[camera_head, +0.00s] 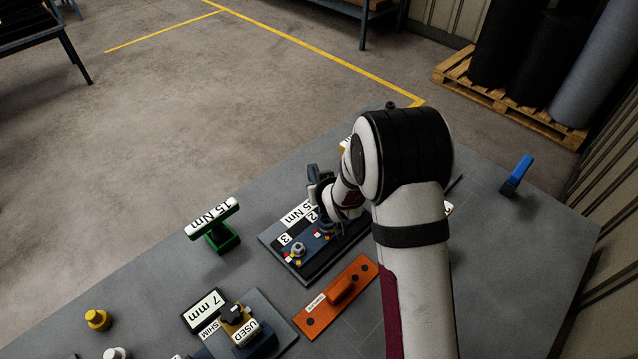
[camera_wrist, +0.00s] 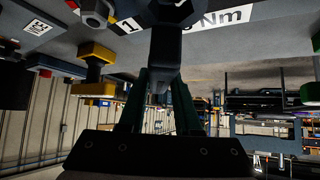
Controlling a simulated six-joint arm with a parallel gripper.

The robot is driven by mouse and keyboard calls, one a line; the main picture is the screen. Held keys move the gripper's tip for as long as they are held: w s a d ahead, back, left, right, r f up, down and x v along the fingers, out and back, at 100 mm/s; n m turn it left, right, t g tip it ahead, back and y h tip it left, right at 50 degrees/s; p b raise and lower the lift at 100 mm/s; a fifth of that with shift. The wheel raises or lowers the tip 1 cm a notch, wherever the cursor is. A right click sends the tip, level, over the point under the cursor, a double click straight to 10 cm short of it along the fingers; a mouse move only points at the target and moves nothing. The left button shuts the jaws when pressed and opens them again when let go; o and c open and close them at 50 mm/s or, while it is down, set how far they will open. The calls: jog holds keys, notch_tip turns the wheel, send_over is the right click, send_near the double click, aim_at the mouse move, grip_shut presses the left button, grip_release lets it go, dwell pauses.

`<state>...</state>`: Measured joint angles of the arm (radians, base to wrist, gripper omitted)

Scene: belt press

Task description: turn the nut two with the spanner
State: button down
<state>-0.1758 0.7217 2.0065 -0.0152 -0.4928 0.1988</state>
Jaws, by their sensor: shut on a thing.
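My gripper (camera_head: 325,195) is low over the dark nut plate (camera_head: 288,262), whose labels read 2, 3 and a torque in Nm. In the wrist view my gripper (camera_wrist: 166,95) is shut on a dark grey tool, seemingly the spanner (camera_wrist: 166,55). Its wide, angular end (camera_wrist: 172,12) is cut off by the top edge. A bare metal nut (camera_head: 298,249) sits near the label 3. Nut two is hidden behind my gripper and arm in the head view, so I cannot tell whether the spanner is seated on it.
A green stand (camera_head: 222,238) with an Nm-labelled bar is left of the plate. An orange plate with a handle (camera_head: 326,303) lies in front. A USED-marked fixture (camera_head: 278,318) and yellow knob (camera_head: 97,319) are nearer. A blue piece (camera_head: 517,175) stands right; the table's right side is mostly clear.

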jog(key=shift+f, duration=0.65)
jog(key=shift+s+a+n+g+y, duration=0.15)
jog(key=shift+a+n+g+y, duration=0.15)
jog(key=shift+a+n+y, duration=0.35)
dwell(0.4)
jog(key=shift+d, duration=0.2)
jog(key=shift+r, duration=0.1)
jog(key=shift+r, duration=3.2)
